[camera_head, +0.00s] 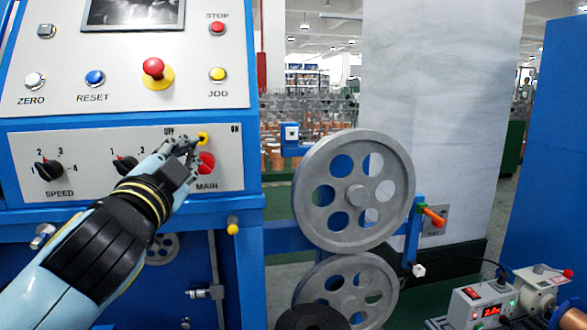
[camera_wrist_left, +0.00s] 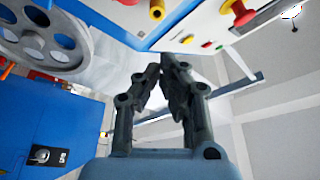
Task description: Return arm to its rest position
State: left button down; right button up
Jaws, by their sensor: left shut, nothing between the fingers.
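My left arm comes in from the lower left of the head view. Its dark gripper (camera_head: 192,143) is at the lower control panel (camera_head: 80,136), in front of the MAIN switch area. The gripper is shut and empty; in the left wrist view its fingers (camera_wrist_left: 161,70) come together at the tips. A yellow-tipped part (camera_head: 203,138) shows right beside the fingertips, and a red knob (camera_head: 207,163) is just below them. I cannot tell whether the fingers touch either one. The gripper hides part of the panel. My right gripper is not in view.
The upper panel carries a red stop knob (camera_head: 153,68) and several buttons. Two grey pulley wheels (camera_head: 398,190) stand right of the cabinet. An orange handle (camera_head: 434,217) sticks out beside them. A small meter box (camera_head: 484,303) is at lower right.

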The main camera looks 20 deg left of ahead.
pick_arm(q)
notch_tip(320, 180, down, 25)
jog(key=s+g+h, duration=0.1)
jog(key=g+h, duration=0.1)
jog(key=g, duration=0.4)
jog(key=s+f+n+g, duration=0.15)
jog(key=s+f, duration=0.35)
jog(key=f, duration=0.5)
jog(key=s+f+g, duration=0.3)
jog(key=s+f, duration=0.1)
jog(key=f, duration=0.5)
jog(key=s+f+n+g+h+p, duration=0.15)
jog(key=s+f+g, duration=0.25)
jog(key=s+f, duration=1.15)
jog(key=s+d+f+n+g, duration=0.1)
jog(key=s+f+n+g, duration=0.1)
jog(key=s, duration=1)
jog(key=s+d+f+n+g+h, duration=0.1)
jog(key=s+f, duration=0.4)
jog(key=s, duration=0.7)
jog(key=shift+f+n+g, duration=0.2)
jog(key=shift+n+g, duration=0.2)
jog(key=shift+g, duration=0.45)
